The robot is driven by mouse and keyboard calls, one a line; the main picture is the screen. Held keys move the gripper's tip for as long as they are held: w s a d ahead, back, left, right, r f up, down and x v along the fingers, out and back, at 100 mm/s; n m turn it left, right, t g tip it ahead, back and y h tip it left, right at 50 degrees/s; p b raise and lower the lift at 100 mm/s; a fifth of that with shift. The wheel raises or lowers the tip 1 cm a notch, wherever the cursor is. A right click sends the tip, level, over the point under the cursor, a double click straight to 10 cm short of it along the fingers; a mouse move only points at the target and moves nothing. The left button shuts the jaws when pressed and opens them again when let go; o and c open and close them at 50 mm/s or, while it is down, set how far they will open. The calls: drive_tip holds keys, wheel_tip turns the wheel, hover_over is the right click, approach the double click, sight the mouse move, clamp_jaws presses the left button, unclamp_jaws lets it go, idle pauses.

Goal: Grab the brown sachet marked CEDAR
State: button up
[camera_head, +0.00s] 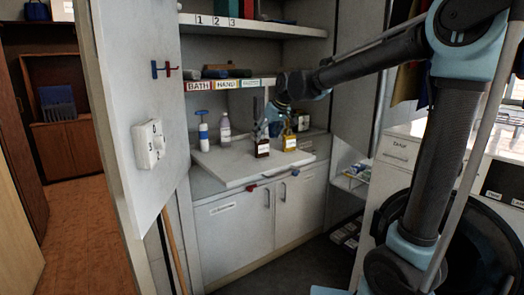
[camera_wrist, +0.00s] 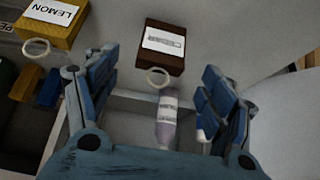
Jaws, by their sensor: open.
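The brown CEDAR sachet (camera_wrist: 164,45) is a small dark block with a white label and a pale ring at its near end in the wrist view. In the head view the dark red-brown sachet (camera_head: 262,148) stands on the pale board, its label facing out. My gripper (camera_wrist: 158,75) is open and empty, with blue fingers spread on either side of the ring's line. The sachet lies just beyond the fingertips. In the head view my gripper (camera_head: 268,122) hangs right above it; contact cannot be told.
A yellow LEMON sachet (camera_wrist: 50,25) stands close by; it also shows in the head view (camera_head: 289,140). A labelled shelf (camera_head: 237,84) crosses above.

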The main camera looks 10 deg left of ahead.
sight(263, 140)
drive_tip(key=shift+x, duration=3.25)
drive_tip(key=shift+c, duration=0.6)
drive_tip(key=c, duration=1)
